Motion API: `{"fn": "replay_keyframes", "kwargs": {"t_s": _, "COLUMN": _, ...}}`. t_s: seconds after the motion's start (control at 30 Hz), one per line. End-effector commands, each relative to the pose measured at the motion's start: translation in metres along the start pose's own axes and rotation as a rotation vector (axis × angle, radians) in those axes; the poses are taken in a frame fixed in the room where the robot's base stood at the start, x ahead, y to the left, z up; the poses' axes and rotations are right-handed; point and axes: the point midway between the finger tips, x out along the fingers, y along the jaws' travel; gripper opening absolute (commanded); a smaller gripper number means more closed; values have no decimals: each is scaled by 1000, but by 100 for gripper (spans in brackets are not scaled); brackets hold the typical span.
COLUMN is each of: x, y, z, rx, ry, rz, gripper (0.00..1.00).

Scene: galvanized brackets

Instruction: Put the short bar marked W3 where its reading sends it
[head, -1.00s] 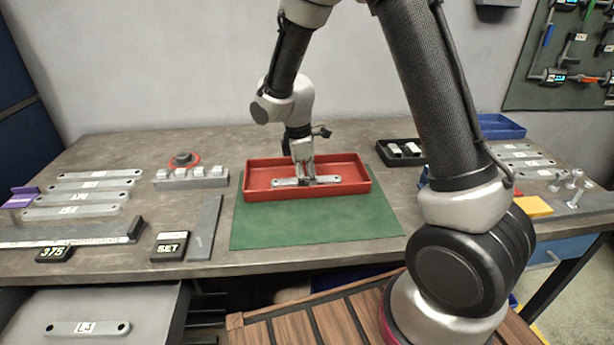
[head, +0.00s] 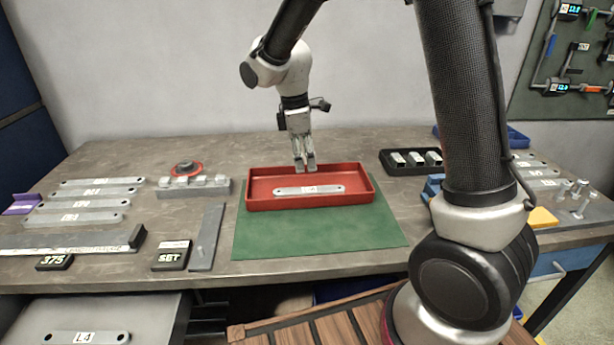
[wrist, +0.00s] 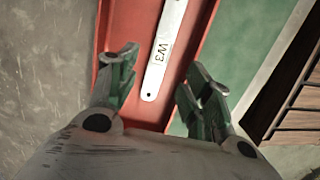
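The short bar marked W3 (head: 309,190) lies flat in the red tray (head: 262,204) on the green mat. It is a grey metal strip with a hole near each end and a white label. The wrist view shows the bar (wrist: 165,48) with its W3 label readable, inside the red tray (wrist: 116,35). My gripper (head: 305,168) is above the tray, near its back wall, apart from the bar.
Several labelled bars (head: 80,205) lie at the left. A measuring rule (head: 70,243), a display reading 375 (head: 55,262) and a SET block (head: 172,255) are at the front. A black holder (head: 400,170) stands right of the tray. A bar marked L4 (head: 85,338) lies below left.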

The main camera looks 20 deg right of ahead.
Motion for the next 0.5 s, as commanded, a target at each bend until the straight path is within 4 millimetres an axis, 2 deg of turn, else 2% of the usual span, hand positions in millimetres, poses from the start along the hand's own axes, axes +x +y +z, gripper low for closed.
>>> {"fn": "replay_keyframes", "kwargs": {"t_s": 0.13, "x": -20, "y": 1, "z": 0, "rx": 0, "ry": 2, "rz": 2, "gripper": 50}}
{"fn": "replay_keyframes", "kwargs": {"t_s": 0.37, "x": -28, "y": 0, "z": 1, "rx": 5, "ry": 1, "rz": 1, "gripper": 50}}
{"fn": "replay_keyframes", "kwargs": {"t_s": 0.47, "x": -37, "y": -3, "z": 13, "rx": 55, "ry": 15, "rz": 13, "gripper": 50}}
{"fn": "replay_keyframes", "kwargs": {"t_s": 0.5, "x": -44, "y": -7, "z": 23, "rx": 96, "ry": 25, "rz": 20, "gripper": 50}}
